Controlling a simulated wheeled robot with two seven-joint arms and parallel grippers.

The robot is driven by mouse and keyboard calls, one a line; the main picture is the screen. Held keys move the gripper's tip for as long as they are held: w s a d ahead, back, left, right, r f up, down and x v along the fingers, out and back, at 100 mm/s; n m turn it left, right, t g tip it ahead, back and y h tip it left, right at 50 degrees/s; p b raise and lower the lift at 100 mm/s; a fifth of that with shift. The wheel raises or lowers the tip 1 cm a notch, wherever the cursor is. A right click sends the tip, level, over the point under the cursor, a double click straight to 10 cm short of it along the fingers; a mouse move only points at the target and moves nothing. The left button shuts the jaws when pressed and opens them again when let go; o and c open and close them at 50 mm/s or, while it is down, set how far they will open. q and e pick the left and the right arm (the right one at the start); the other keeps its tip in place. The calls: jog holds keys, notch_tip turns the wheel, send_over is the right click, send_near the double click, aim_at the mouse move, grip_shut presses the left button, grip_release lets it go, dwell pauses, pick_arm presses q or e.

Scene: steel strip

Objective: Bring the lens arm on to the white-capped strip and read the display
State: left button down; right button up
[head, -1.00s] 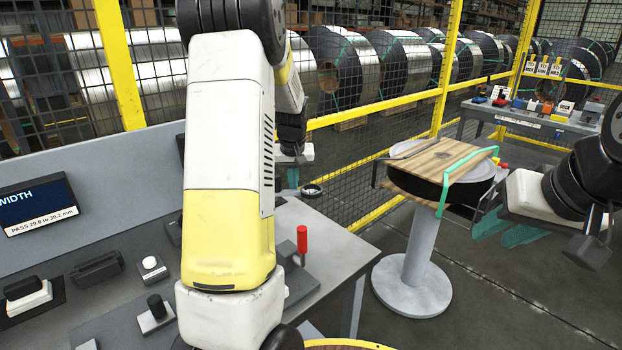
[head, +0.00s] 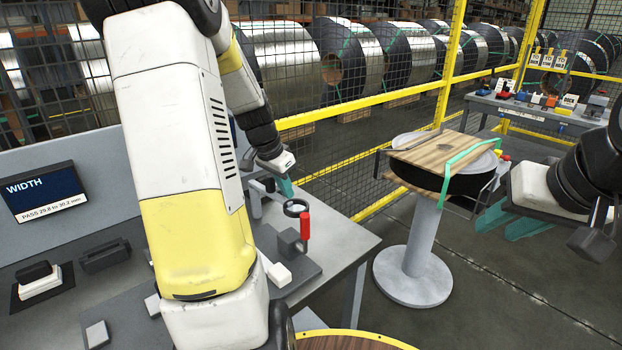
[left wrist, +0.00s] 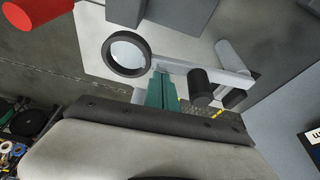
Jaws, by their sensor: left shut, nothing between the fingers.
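The lens arm (head: 268,190) stands on the bench, its dark-rimmed lens (head: 295,207) just behind the red-handled clamp (head: 305,226). My left gripper (head: 285,187) is shut and empty, its teal fingers right by the lens arm. In the left wrist view the closed fingertips (left wrist: 162,88) are beside the pale bar, near the lens ring (left wrist: 128,53); contact is unclear. A white block (head: 278,274) shows by the clamp; I cannot tell whether it is the strip's cap. My right gripper (head: 508,220) is open and empty.
My left arm hides part of the bench. A round stand (head: 410,250) with a wooden board (head: 437,153) is to the right. A yellow-framed mesh fence runs behind the bench. A far table (head: 535,115) holds small coloured items.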

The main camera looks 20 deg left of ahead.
pick_arm(q)
jog(key=s+a+m+g+h, duration=0.1)
jog(key=s+a+m, duration=0.5)
jog(key=s+m, duration=0.1)
jog(key=shift+g+h, duration=0.3)
jog(key=shift+h, duration=0.1)
jog(key=shift+a, duration=0.1)
dwell(0.4)
notch_tip(320, 180, up, 9)
jog(key=d, duration=0.1)
jog(key=shift+w+r, duration=0.15)
jog(key=shift+r, duration=0.05)
dwell(0.4)
jog(key=shift+d, duration=0.15)
